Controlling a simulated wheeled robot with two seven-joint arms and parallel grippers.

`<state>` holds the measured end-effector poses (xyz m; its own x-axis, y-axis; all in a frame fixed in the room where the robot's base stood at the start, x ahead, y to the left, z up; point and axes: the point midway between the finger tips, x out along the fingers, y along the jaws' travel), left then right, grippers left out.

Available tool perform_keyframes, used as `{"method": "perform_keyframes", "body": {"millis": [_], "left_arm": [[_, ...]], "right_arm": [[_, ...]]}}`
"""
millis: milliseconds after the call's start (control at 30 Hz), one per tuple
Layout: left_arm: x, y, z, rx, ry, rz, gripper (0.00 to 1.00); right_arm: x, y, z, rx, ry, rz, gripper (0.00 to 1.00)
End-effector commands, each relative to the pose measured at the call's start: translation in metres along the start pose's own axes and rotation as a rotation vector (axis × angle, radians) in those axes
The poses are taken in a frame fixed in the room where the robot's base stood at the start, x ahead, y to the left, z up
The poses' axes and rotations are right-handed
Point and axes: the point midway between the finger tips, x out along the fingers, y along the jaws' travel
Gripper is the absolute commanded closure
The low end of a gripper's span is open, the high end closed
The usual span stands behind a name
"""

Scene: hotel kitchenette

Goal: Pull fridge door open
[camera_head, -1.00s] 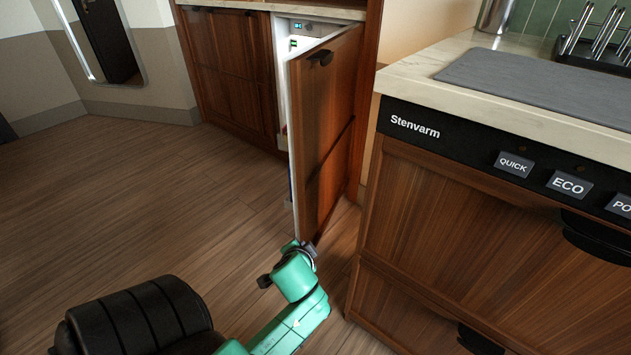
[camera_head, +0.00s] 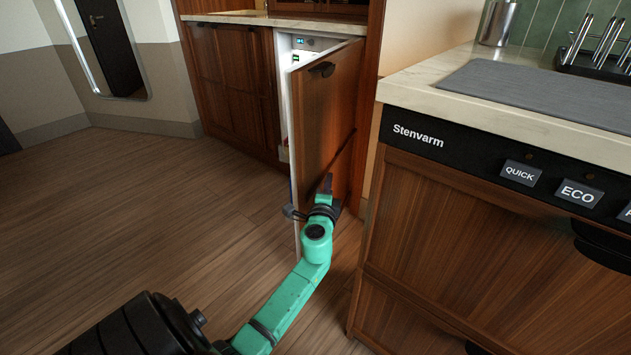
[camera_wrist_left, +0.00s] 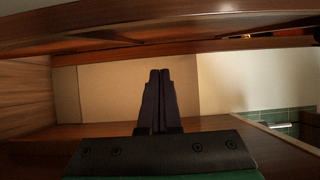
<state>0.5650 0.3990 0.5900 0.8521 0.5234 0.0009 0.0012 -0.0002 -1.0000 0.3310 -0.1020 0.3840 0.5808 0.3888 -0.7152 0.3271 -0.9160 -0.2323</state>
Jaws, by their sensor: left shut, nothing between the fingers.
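The fridge door (camera_head: 322,115) is a brown wood panel with a white inner edge, in the middle of the head view. It stands ajar, with a dark handle (camera_head: 322,69) near its top. A strip of the white fridge interior (camera_head: 285,100) shows behind its left edge. My left gripper (camera_head: 328,184) is shut and empty, in front of the lower part of the door's outer face and well below the handle. I cannot tell whether it touches the door. Its closed dark fingers (camera_wrist_left: 160,98) also show in the left wrist view. My right gripper is not in view.
A counter unit with a dishwasher-like front (camera_head: 470,215) marked Stenvarm stands close on the right. A wooden cabinet (camera_head: 232,85) stands left of the fridge. The wood floor (camera_head: 170,220) to the left of the door is clear.

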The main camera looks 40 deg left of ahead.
Motion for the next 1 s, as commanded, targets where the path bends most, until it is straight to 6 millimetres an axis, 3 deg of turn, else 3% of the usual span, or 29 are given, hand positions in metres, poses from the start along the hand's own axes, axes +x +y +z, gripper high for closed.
{"method": "perform_keyframes", "body": {"millis": [33, 200, 667, 1000], "left_arm": [[0.001, 0.001, 0.013, 0.005, -0.004, 0.002, 1.00], [0.005, 0.002, 0.033, 0.003, -0.002, 0.003, 1.00], [0.008, 0.002, 0.043, 0.003, -0.003, 0.003, 1.00], [0.030, 0.004, 0.119, 0.006, -0.005, 0.002, 1.00]], "right_arm": [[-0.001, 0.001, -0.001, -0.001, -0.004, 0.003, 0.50], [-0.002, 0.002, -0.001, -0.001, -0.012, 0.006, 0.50], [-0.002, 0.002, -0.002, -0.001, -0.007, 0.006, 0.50], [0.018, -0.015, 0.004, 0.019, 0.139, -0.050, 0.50]]}}
